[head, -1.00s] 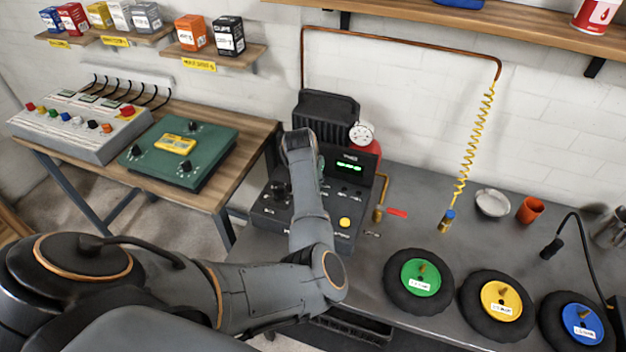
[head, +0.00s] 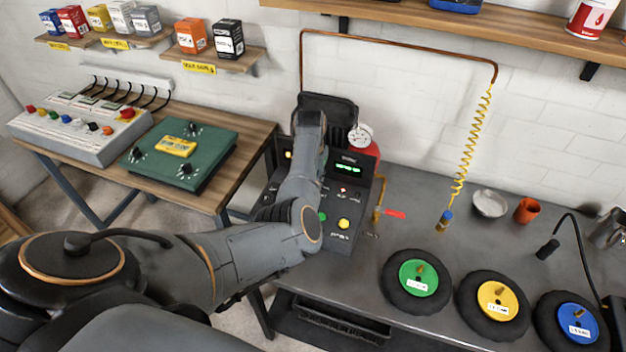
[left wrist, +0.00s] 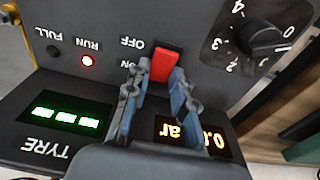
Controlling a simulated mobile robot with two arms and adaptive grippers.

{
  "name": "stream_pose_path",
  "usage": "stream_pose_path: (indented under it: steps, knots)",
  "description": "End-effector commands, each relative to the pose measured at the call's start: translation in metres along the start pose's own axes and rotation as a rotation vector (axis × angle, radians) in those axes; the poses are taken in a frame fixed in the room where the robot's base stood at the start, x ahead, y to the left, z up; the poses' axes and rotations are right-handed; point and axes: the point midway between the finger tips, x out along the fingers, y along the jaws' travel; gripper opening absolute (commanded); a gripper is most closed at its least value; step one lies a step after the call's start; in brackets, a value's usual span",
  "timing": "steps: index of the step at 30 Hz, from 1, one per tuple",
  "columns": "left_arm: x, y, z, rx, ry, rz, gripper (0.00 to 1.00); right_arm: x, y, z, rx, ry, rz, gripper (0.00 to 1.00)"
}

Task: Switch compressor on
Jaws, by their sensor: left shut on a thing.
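The compressor (head: 359,181) is a dark panel on the grey bench, partly hidden behind my left arm in the head view. Its red OFF/ON rocker switch (left wrist: 165,66) shows in the left wrist view. My left gripper (left wrist: 157,80) has its fingertips on either side of that switch and is shut on it. The RUN light (left wrist: 87,61) on the panel glows red. The TYRE display (left wrist: 62,116) shows green bars and the bar display (left wrist: 192,134) glows yellow, partly covered by a finger. The head view hides the fingertips. My right gripper is out of view.
A dial knob (left wrist: 262,42) stands close beside the switch. Green, yellow and blue wheels (head: 417,278) lie along the bench front. A yellow coiled hose (head: 468,150) hangs to the right. A side table holds a green box (head: 205,165) and a control console (head: 75,128).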

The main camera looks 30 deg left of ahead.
Motion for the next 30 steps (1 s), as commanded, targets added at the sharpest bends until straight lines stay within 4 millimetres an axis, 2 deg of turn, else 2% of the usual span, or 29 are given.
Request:
stream_pose_path:
  steps: [1, 3, 4, 12, 16, 20, 30]
  knots:
    - [0.000, 0.000, 0.000, 0.000, 0.001, 0.000, 0.30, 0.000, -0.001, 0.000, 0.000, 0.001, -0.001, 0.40]
    - [0.000, 0.000, 0.000, 0.000, 0.001, 0.000, 0.45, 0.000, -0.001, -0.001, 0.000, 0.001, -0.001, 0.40]
    - [0.000, 0.000, 0.000, 0.000, 0.001, 0.000, 0.47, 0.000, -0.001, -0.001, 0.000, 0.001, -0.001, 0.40]
    - [0.000, 0.000, 0.000, 0.000, 0.001, 0.000, 0.47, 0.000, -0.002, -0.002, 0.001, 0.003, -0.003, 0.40]
    - [-0.008, 0.000, -0.001, 0.000, 0.002, 0.000, 0.47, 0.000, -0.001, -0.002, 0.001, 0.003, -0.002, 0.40]
    - [-0.029, 0.000, -0.001, 0.000, 0.005, -0.001, 0.47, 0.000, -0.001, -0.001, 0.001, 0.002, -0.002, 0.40]
    - [-0.099, 0.000, -0.001, 0.000, 0.004, 0.000, 0.47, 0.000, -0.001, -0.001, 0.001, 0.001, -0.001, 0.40]
